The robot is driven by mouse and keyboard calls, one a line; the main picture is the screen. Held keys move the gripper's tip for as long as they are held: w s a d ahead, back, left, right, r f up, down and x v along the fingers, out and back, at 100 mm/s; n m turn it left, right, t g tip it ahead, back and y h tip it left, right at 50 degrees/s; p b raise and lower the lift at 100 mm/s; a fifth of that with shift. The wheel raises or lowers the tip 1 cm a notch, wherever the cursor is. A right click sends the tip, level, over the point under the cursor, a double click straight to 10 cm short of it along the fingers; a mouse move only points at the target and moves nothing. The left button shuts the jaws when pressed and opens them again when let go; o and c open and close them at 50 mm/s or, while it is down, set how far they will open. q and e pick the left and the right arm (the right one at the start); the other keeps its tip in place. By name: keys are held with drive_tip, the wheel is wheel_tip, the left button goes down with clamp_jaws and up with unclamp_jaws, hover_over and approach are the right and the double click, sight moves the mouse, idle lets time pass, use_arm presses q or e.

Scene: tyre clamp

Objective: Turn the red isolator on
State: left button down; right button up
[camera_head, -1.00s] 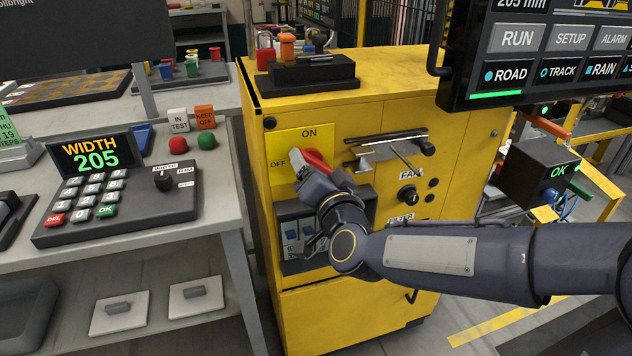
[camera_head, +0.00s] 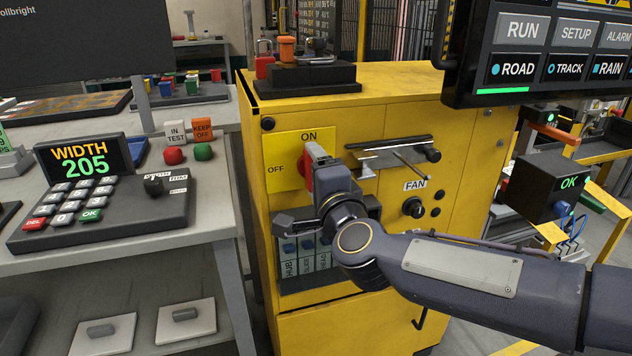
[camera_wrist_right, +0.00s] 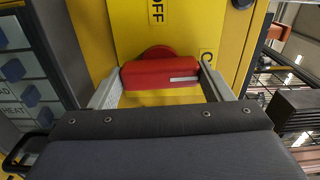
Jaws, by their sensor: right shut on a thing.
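The red isolator (camera_head: 307,176) is on a yellow plate (camera_head: 285,150) marked ON at the top and OFF at the left, on the yellow cabinet's front. In the head view, my right gripper (camera_head: 318,155) covers most of it. In the right wrist view, its red handle (camera_wrist_right: 160,73) lies between my two fingers, one at each end, and my right gripper (camera_wrist_right: 160,90) is shut on it. The handle's white mark is at its right end in that view, on the side away from the left finger. The handle stands about upright, toward ON. My left gripper is not in view.
Below the isolator are several blue switches (camera_head: 307,245). A metal bracket with a rod (camera_head: 395,158) and the FAN knob (camera_head: 413,208) are close to the right. The keypad console (camera_head: 100,190) stands on the bench at left. The monitor (camera_head: 545,50) overhangs at upper right.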

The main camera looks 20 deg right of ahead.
drive_tip(key=shift+m, duration=0.4)
drive_tip(key=o, duration=1)
drive_tip(key=s+p, duration=0.1)
drive_tip(key=s, duration=0.6)
drive_tip(key=shift+s+d+p, duration=0.1)
drive_tip(key=shift+s+p, duration=0.2)
drive_tip(key=shift+s, duration=0.1)
